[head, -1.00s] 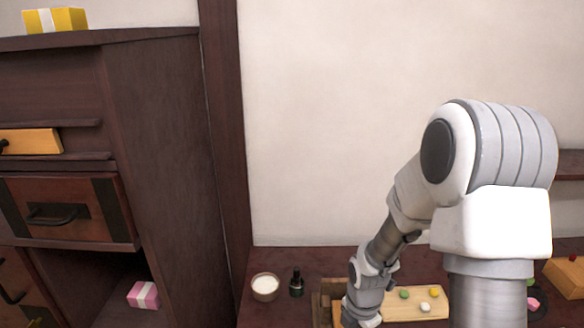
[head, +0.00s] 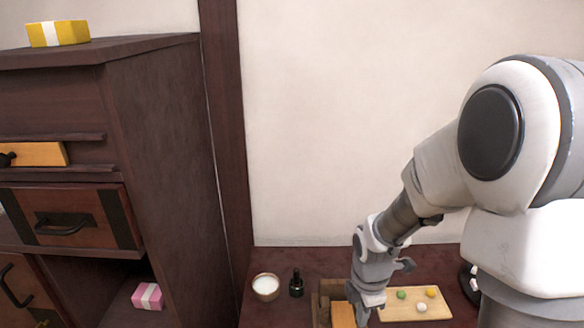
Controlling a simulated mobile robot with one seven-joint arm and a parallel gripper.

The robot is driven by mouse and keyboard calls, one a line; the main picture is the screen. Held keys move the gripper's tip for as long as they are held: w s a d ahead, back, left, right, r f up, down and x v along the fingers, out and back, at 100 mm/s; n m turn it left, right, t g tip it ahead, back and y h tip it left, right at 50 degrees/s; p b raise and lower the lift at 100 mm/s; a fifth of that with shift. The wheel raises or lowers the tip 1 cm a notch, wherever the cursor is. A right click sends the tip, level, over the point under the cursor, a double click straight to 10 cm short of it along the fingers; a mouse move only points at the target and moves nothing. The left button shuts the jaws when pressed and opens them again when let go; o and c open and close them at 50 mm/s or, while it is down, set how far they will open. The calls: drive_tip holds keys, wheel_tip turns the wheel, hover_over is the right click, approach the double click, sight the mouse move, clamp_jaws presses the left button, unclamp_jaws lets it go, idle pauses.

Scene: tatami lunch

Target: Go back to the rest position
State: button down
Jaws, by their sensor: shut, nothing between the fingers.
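My arm reaches in from the right of the head view and bends down toward the low dark table (head: 315,262). My gripper (head: 362,316) is at its lower end, near the bottom edge of the picture. It points down, shut and empty, beside a wooden board (head: 385,315) and in front of a brown wooden box (head: 325,300). Whether the fingertips touch anything is hidden by the picture's edge.
Small green, yellow and white pieces lie on the board. A bowl of white stuff (head: 265,287) and a dark bottle (head: 296,284) stand to the left. A tall cabinet (head: 165,150) fills the left side, with a yellow box (head: 58,34) on top and a pink box (head: 148,296) inside.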

drive_tip(key=s+r+m+t, duration=0.2)
drive_tip(key=s+r+m, duration=0.5)
drive_tip(key=r+m, duration=0.3)
drive_tip(key=s+r+m+t, duration=0.2)
drive_tip(key=s+r+m, duration=0.4)
drive_tip(key=r+m, duration=0.4)
wheel_tip(320, 180, up, 2)
drive_tip(key=shift+s+a+r+t, duration=0.1)
drive_tip(key=shift+s+a+t, duration=0.3)
